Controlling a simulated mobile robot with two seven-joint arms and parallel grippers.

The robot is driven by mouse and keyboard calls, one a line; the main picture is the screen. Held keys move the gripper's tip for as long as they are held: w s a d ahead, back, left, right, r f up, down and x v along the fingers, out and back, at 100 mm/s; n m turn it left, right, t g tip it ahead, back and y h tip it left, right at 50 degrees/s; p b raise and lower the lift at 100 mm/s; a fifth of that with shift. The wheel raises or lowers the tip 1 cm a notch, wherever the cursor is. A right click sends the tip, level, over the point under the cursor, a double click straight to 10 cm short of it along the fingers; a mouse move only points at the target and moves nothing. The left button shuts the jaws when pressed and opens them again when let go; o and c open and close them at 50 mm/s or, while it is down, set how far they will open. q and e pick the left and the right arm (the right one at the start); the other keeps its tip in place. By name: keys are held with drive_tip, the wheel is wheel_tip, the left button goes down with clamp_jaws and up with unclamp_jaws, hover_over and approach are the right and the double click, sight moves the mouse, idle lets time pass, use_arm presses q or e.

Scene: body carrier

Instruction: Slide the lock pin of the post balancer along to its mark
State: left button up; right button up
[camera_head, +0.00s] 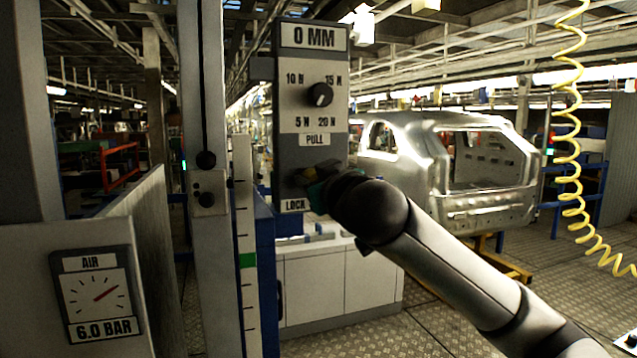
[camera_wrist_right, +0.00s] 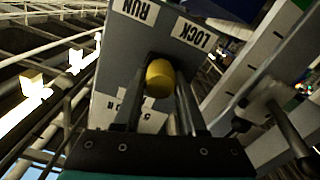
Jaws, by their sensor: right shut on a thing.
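The post balancer's grey control panel (camera_head: 312,70) stands upright in the middle of the head view, with a "0 MM" plate, a dark dial (camera_head: 320,95) and a "PULL" label. My right gripper (camera_head: 314,186) is at its lower part, beside the "LOCK" label (camera_head: 295,205). In the right wrist view, the right gripper (camera_wrist_right: 158,88) is shut on the yellow lock pin (camera_wrist_right: 159,77), with a finger on each side. The "RUN" (camera_wrist_right: 138,10) and "LOCK" (camera_wrist_right: 195,33) labels show beyond the pin. My arm hides the pin's slot in the head view. My left gripper is not in view.
A grey post (camera_head: 207,260) and a scale strip (camera_head: 246,300) with a green mark stand left of the panel. An air gauge (camera_head: 97,295) reading 6.0 bar is at lower left. A car body (camera_head: 450,170) and a yellow coiled hose (camera_head: 570,130) are at right.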

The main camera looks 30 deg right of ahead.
clamp_jaws()
drive_tip(key=shift+d, duration=0.15)
drive_tip(key=shift+s+d+f, duration=0.1)
drive_tip(key=shift+d+f, duration=0.05)
drive_tip(key=shift+d, duration=0.1)
drive_tip(key=d, duration=0.1)
drive_tip(key=d+b, duration=0.1)
drive_tip(key=d, duration=0.1)
drive_tip(key=shift+s+d+b, duration=0.1)
drive_tip(key=shift+s+b, duration=0.2)
drive_tip(key=shift+s, duration=0.05)
drive_tip(key=o, duration=1.1)
unclamp_jaws()
drive_tip(key=shift+s, duration=0.1)
